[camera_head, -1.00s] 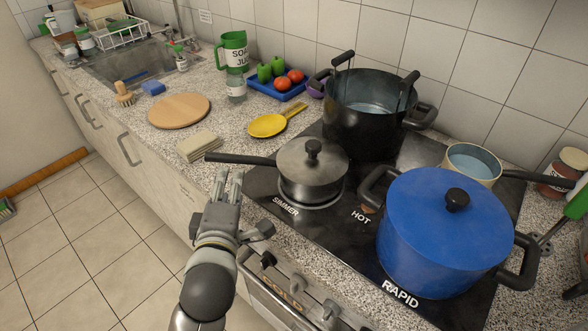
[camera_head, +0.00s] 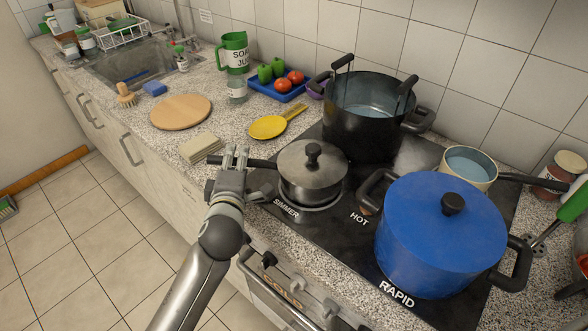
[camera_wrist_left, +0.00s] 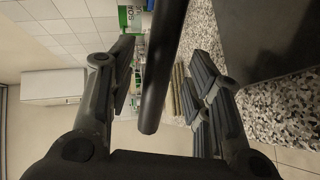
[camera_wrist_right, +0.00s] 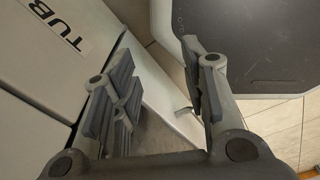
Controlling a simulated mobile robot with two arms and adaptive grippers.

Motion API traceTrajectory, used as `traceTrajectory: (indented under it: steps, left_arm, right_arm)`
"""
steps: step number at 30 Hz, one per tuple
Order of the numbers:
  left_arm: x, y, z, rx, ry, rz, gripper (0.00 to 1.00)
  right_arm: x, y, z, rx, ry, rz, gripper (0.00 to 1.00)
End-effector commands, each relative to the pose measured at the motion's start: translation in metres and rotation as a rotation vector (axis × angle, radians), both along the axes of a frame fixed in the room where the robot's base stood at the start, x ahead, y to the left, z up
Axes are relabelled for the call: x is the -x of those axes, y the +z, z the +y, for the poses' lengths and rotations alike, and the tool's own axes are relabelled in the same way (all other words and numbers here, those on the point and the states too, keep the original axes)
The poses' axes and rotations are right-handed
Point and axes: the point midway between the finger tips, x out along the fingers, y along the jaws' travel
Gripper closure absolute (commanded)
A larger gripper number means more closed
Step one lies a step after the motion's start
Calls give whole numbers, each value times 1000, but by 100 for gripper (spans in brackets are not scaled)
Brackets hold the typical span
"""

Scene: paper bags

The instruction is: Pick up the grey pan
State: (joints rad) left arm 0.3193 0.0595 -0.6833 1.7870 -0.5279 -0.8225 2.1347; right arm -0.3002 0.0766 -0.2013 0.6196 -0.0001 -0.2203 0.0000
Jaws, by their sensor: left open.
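The grey pan (camera_head: 313,177) with its lid and black knob sits on the SIMMER burner at the left of the hob. Its dark handle (camera_head: 259,163) points left over the counter. My left gripper (camera_head: 236,154) is at the handle's outer part. In the left wrist view the handle (camera_wrist_left: 160,75) runs between the two open fingers of the left gripper (camera_wrist_left: 165,95), with gaps on both sides. My right gripper (camera_wrist_right: 165,95) is open and empty in the right wrist view, away from the pan. It is not in the head view.
A black pot (camera_head: 366,118) stands behind the pan, and a large blue pot (camera_head: 437,240) stands to its right. Folded cloths (camera_head: 200,148), a yellow spoon rest (camera_head: 268,127) and a round wooden board (camera_head: 181,112) lie on the counter to the left.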

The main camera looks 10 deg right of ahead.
Motion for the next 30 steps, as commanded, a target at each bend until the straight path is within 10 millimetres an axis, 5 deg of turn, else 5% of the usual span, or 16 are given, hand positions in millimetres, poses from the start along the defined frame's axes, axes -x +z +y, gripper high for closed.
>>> traceTrajectory:
  steps: [11,21,30]
  left_arm:
    - [-7,-1,-1,1,0,-1,55]
    - [-6,-1,-1,1,0,0,99]
    - [-7,3,-2,10,-2,-6,100]
  right_arm:
    - [0,1,1,-2,0,-1,60]
    - [0,1,-3,4,1,-1,60]
    - [0,1,-5,6,-1,-1,60]
